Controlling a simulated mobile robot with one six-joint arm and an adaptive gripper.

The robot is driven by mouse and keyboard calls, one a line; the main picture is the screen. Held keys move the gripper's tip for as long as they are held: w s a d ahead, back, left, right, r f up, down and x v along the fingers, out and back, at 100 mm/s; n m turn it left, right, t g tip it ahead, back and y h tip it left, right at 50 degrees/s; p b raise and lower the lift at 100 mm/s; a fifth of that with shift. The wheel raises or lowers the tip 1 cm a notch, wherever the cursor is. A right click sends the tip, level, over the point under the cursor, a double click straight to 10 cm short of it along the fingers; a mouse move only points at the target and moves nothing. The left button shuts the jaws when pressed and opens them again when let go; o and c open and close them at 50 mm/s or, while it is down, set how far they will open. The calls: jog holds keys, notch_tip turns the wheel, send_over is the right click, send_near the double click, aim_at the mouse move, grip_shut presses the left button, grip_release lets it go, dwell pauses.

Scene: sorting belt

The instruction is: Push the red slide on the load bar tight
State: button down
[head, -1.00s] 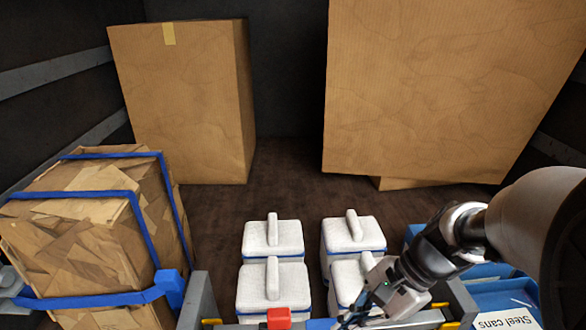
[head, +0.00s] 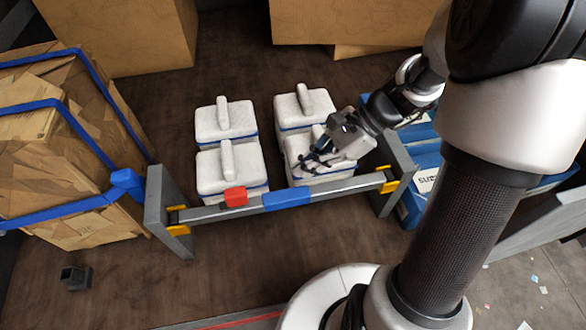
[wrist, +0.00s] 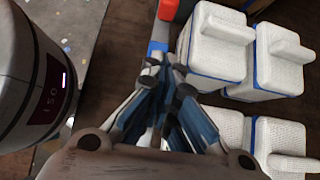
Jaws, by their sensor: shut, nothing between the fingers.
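The load bar (head: 340,187) is grey and runs across between two grey posts, with yellow brackets at its ends and a blue sleeve (head: 287,198) near its middle. The red slide (head: 235,196) sits on the bar left of the blue sleeve; in the wrist view it shows at the top edge (wrist: 168,9). My gripper (head: 308,163) is shut and empty, above the front right white box and behind the bar, to the right of the red slide. In the wrist view my gripper (wrist: 165,75) points toward the bar, partly hiding it.
Several white lidded boxes (head: 228,167) with handles stand just behind the bar. A strapped carton (head: 60,150) stands at left and blue bins (head: 425,160) at right. Large cartons (head: 120,35) stand at the back. The floor before the bar holds a small dark block (head: 76,278).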

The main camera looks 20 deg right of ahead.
aim_at(232, 198)
jog(key=x, duration=0.7)
jog(key=shift+s+a+f+b, duration=0.1)
jog(key=shift+a+f+b, duration=0.15)
jog(key=shift+b, duration=0.15)
jog(key=a, duration=0.3)
jog(key=shift+a+f, duration=0.2)
jog(key=shift+a, duration=0.55)
